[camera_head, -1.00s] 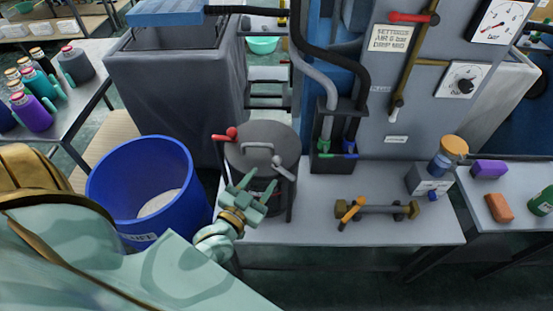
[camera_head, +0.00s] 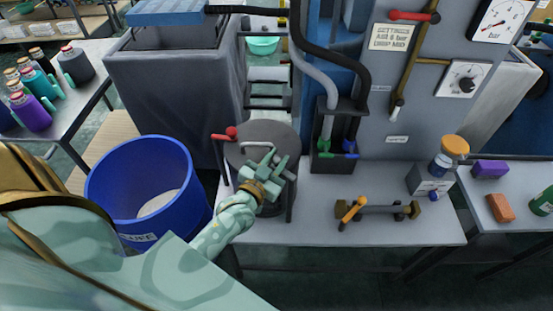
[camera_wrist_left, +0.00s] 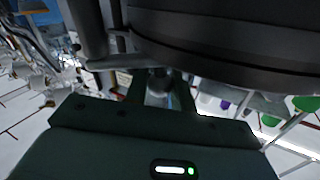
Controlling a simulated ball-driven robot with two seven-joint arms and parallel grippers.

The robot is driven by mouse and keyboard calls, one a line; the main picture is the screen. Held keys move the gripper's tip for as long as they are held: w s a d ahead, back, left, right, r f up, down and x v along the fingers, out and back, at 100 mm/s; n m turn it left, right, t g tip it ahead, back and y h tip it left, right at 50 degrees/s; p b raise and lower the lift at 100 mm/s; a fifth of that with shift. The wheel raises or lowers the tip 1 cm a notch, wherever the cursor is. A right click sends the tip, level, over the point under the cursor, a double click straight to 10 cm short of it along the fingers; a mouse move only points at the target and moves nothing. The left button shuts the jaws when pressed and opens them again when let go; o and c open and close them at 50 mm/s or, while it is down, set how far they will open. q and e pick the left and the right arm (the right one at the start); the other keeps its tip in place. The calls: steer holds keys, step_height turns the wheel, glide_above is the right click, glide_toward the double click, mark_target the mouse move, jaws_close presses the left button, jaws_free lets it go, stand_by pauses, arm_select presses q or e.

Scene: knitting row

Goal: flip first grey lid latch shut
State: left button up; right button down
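A grey round lid (camera_head: 262,134) with a grey bar handle covers a dark pot on the bench. A red-knobbed latch (camera_head: 230,133) stands at the lid's left edge. My left gripper (camera_head: 273,160) is over the lid's front right edge, fingers apart, and covers most of the grey latch there. In the left wrist view, the dark rim (camera_wrist_left: 230,45) fills the top. A grey bar (camera_wrist_left: 105,63) runs toward a rounded grey end (camera_wrist_left: 158,84) that shows between or just beyond my left fingers. I cannot tell whether they touch it. My right gripper is out of view.
A blue bin (camera_head: 150,185) stands left of the pot. A black holder with hoses (camera_head: 335,140) stands behind right.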

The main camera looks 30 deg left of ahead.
arm_select(q)
steer(key=shift+w+r+m+h, duration=0.1)
steer(key=shift+w+m+h, duration=0.2)
steer(key=shift+m+h, duration=0.4)
steer(key=shift+w+m+h, duration=0.35)
steer(key=shift+m+h, duration=0.25)
steer(key=shift+h, duration=0.6)
steer(key=shift+w+d+m+h, duration=0.1)
steer(key=shift+d+m+h, duration=0.15)
steer(key=shift+h, duration=0.35)
steer(key=o, duration=0.9)
steer(key=v, duration=0.5)
steer(key=p+v, duration=0.1)
steer(key=v, duration=1)
steer(key=shift+a+r, duration=0.15)
steer(key=shift+r, duration=0.05)
